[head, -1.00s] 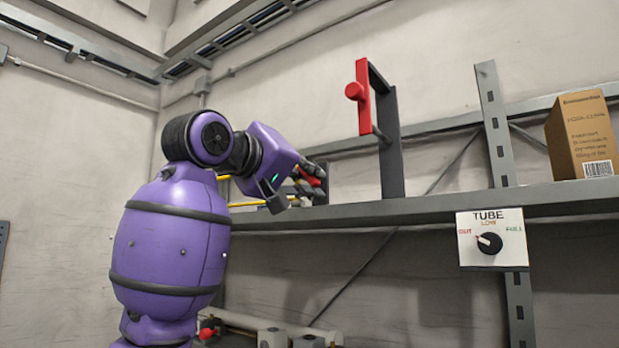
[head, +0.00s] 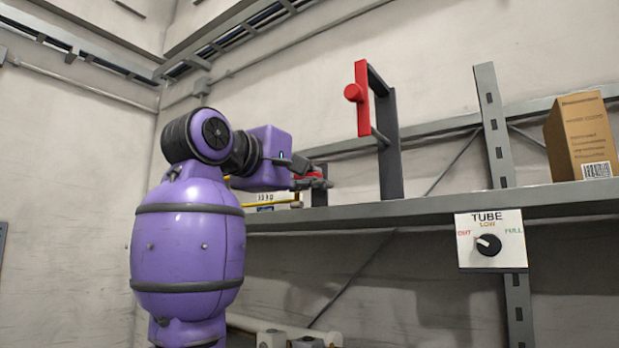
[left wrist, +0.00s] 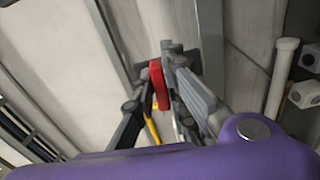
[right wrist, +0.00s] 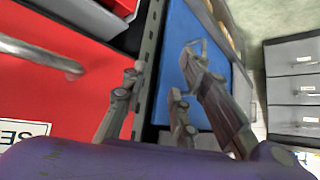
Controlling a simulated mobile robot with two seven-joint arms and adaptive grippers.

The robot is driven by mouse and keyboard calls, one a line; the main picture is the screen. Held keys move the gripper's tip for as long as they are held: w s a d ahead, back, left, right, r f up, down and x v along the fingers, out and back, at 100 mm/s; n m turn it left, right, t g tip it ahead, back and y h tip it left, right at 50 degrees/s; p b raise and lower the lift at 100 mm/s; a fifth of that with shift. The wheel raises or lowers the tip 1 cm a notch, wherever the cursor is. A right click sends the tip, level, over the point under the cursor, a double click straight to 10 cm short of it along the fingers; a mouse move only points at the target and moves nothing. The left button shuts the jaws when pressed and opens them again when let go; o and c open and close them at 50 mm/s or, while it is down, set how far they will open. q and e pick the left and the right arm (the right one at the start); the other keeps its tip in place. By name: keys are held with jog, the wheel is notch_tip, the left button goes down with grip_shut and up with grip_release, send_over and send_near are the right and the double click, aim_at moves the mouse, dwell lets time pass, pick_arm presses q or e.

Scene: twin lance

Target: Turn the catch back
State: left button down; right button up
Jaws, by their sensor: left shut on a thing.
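My left gripper (head: 318,180) is level at the shelf's left end, shut on a small red piece (head: 306,175). The red piece also shows between the fingers in the left wrist view (left wrist: 157,86). I cannot tell whether it is the catch, as the fingers cover much of it. To its right, an upright red bar with a round knob (head: 362,98) is joined to a dark upright frame (head: 389,145), apart from the gripper. My right gripper (right wrist: 162,65) is open, with nothing seen between its fingers.
A grey shelf (head: 440,206) carries a cardboard box (head: 580,138) at the right. A white TUBE panel with a dial (head: 490,240) hangs below its edge. A box with a number display (head: 272,197) sits behind the left gripper. Red and blue panels are close to the right gripper.

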pick_arm(q)
jog(key=shift+n, duration=0.3)
dwell(0.4)
jog(key=c, duration=1.8)
grip_release()
jog(key=shift+a, duration=0.1)
jog(key=shift+s, duration=0.15)
jog(key=v, duration=1.2)
